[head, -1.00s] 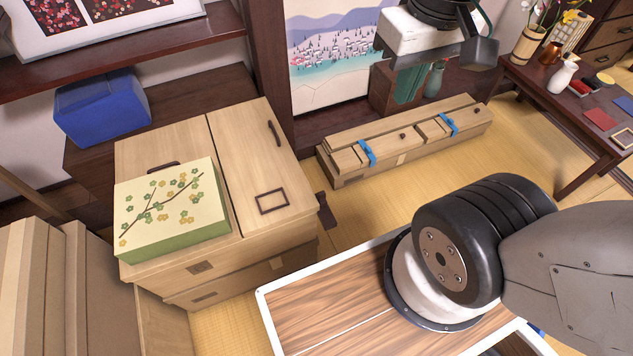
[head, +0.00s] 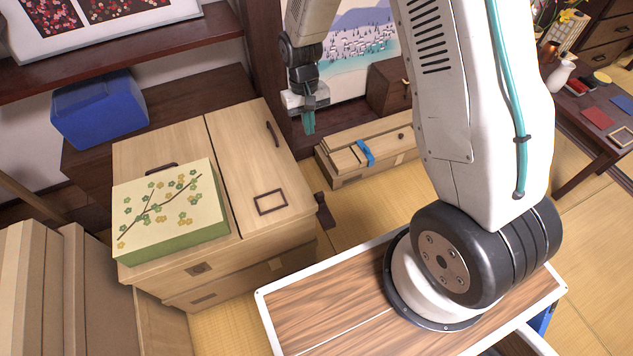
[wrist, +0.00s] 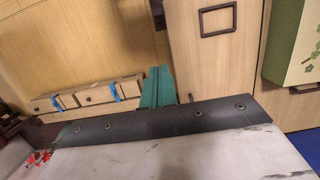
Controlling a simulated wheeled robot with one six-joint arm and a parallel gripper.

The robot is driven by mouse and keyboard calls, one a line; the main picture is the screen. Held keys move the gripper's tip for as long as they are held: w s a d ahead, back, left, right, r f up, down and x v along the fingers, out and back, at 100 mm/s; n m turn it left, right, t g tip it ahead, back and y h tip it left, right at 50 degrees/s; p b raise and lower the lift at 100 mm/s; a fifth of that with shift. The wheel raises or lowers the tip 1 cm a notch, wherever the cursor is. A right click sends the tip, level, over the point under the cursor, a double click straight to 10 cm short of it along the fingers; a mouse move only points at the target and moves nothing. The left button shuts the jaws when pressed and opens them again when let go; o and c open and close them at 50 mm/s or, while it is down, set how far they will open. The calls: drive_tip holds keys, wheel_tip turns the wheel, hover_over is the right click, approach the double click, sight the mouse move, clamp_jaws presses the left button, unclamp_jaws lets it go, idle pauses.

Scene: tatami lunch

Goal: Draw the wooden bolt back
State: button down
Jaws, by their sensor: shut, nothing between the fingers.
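A dark wooden piece (head: 324,211) stands out from the right side of the pale wooden chest (head: 225,245); it looks like the bolt, though I cannot be sure. In the wrist view a dark piece (wrist: 158,14) shows at the chest's edge. My gripper (head: 309,131) has teal fingers that point down, shut and empty. In the head view it hangs behind the chest's back right corner, apart from the dark piece. The fingers also show in the wrist view (wrist: 157,72), left of the chest's lid.
A green flowered box (head: 172,205) sits on the chest's left lid. A long low wooden box (head: 350,172) with blue clips lies on the tatami behind, partly hidden by my arm. A blue box (head: 100,108) is at the left. A dark low table (head: 590,150) stands at the right.

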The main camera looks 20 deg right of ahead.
sight(320, 199)
wheel_tip(320, 199, down, 9)
drive_tip(key=shift+a+g, duration=0.3)
drive_tip(key=shift+w, duration=0.1)
drive_tip(key=s+f, duration=0.1)
drive_tip(key=f, duration=0.2)
drive_tip(key=s+f, duration=0.2)
drive_tip(key=f, duration=0.1)
drive_tip(key=s+f, duration=0.2)
drive_tip(key=f, duration=0.1)
drive_tip(key=shift+s+f, duration=0.2)
drive_tip(key=shift+f, duration=0.2)
drive_tip(key=shift+s, duration=0.5)
drive_tip(key=shift+s, duration=2.85)
